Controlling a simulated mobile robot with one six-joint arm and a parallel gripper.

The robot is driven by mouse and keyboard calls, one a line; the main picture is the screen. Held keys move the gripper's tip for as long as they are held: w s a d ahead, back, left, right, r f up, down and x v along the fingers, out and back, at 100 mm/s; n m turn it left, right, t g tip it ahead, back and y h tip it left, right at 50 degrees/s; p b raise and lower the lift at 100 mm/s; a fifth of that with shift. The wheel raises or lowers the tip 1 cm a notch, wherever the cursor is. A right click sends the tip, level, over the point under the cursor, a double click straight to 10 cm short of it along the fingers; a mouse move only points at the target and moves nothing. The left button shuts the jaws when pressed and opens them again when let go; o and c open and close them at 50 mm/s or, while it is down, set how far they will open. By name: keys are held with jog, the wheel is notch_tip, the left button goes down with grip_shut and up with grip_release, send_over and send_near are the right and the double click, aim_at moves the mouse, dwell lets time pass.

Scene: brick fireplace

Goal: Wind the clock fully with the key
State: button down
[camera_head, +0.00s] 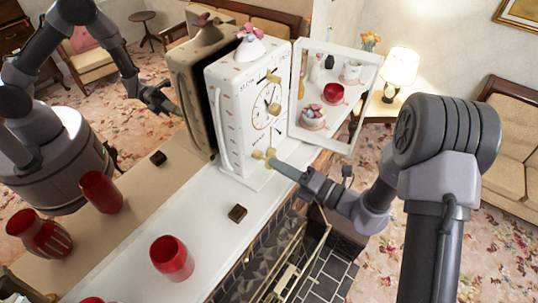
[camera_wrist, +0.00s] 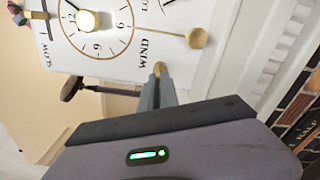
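The white clock (camera_head: 236,115) stands upright on the mantel, its door open to the right. Its dial (camera_wrist: 105,24) shows large in the wrist view, beside the printed word WIND. A brass piece, seemingly the key (camera_wrist: 160,68), is at the tips of my gripper (camera_wrist: 160,78), near the clock's lower front. In the head view my gripper (camera_head: 277,164) reaches in from the right to brass parts low on the clock face. The fingers look closed together on this brass piece. Another brass knob on a rod (camera_wrist: 197,38) lies beside WIND. How the key meets the clock is hidden.
The open door (camera_head: 335,92) stands close above my wrist. A red vase (camera_head: 171,258) and a small dark block (camera_head: 237,213) are on the white mantel (camera_head: 206,220). A mirror behind reflects the clock and arm. The fireplace lies below.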

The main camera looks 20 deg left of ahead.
jog(key=shift+r+m, duration=0.1)
jog(key=shift+m, duration=0.2)
jog(key=shift+m+p, duration=0.4)
jog(key=shift+p, duration=0.3)
jog(key=shift+m+p, duration=1)
jog(key=shift+m, duration=0.1)
jog(key=shift+m+p, duration=0.35)
jog(key=shift+m, duration=0.25)
